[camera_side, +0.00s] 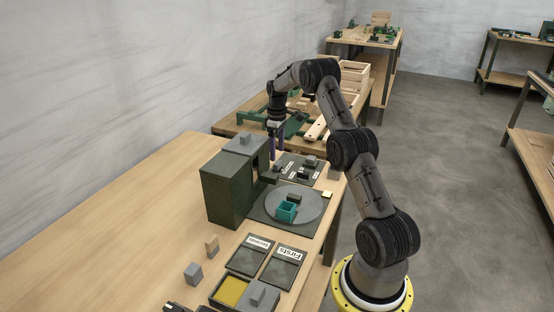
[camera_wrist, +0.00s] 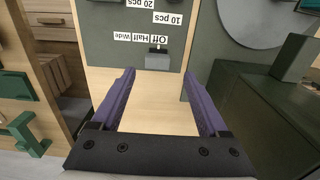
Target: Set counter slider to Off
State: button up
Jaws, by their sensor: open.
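A dark plate (camera_wrist: 104,52) carries white labels reading Off, Half, Wide, 10 pcs and 20 pcs. They appear upside down in the wrist view. A grey slider block (camera_wrist: 158,62) sits at the plate's near edge, beside the Off label (camera_wrist: 164,40). I cannot tell which slider is the counter's. In the side view the plate (camera_side: 287,178) lies behind the round turntable, with several grey blocks on it. My gripper (camera_wrist: 158,76) is open and empty, its purple fingertips to either side of the grey block in the picture. It points down above the plate's far side (camera_side: 276,148).
A dark green housing (camera_side: 228,190) stands left of the turntable (camera_side: 293,206), which bears a teal box (camera_side: 287,210). Trays and loose blocks lie at the table's near end. A second table with wooden crates and green fixtures stands behind.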

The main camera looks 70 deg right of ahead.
aim_at(276, 163)
notch_tip(276, 163, up, 9)
jog(key=shift+f, duration=0.2)
jog(key=shift+w+a, duration=0.1)
jog(key=w+a+r+n+t+h, duration=0.1)
jog(key=w+a+r+n+t, duration=0.2)
jog(key=a+r, duration=1.1)
jog(key=s+a+r, duration=0.5)
jog(key=a+r, duration=0.3)
jog(key=a, duration=0.5)
jog(key=s+a+n+t, duration=0.1)
jog(key=s+a+t, duration=0.1)
jog(key=s+a, duration=0.9)
jog(key=s+a+f+m+y, duration=0.1)
jog(key=s+f+m, duration=0.3)
jog(key=s+f, duration=0.7)
jog(key=shift+a+f+t, duration=0.2)
jog(key=shift+a+t, duration=0.1)
jog(key=shift+a, duration=0.4)
